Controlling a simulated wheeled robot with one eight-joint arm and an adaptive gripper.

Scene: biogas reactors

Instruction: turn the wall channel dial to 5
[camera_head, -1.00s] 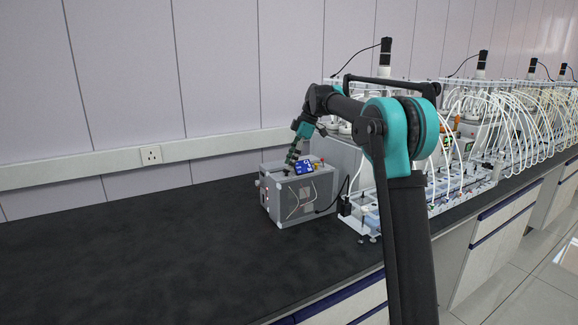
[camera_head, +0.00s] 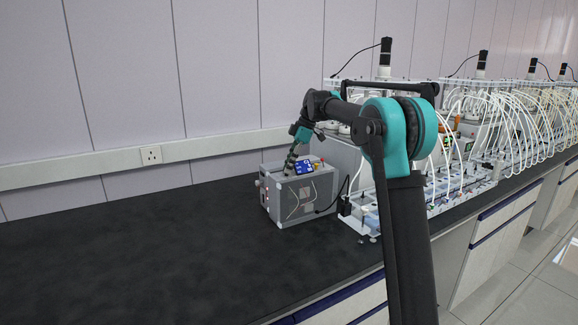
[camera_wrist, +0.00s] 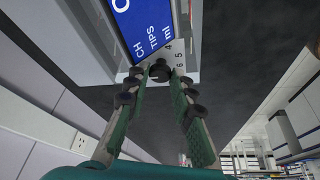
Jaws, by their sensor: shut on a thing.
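The channel dial (camera_wrist: 160,70) is a small dark knob on a pale plate in the wrist view. The printed numbers 4, 5 and 6 show beside it; I cannot tell where its pointer stands. My gripper (camera_wrist: 159,78) has its two green fingers on either side of the dial and is shut on it. In the head view my gripper (camera_head: 289,168) reaches down to the top of a grey box-shaped device (camera_head: 312,200), and the dial is hidden there.
A blue display (camera_wrist: 138,22) with the letters CH, TIPS and ml is right beside the dial. Reactors with many white tubes (camera_head: 480,115) stand to the right of the device. A wall socket (camera_head: 151,155) is behind. The black bench (camera_head: 130,260) is clear at left.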

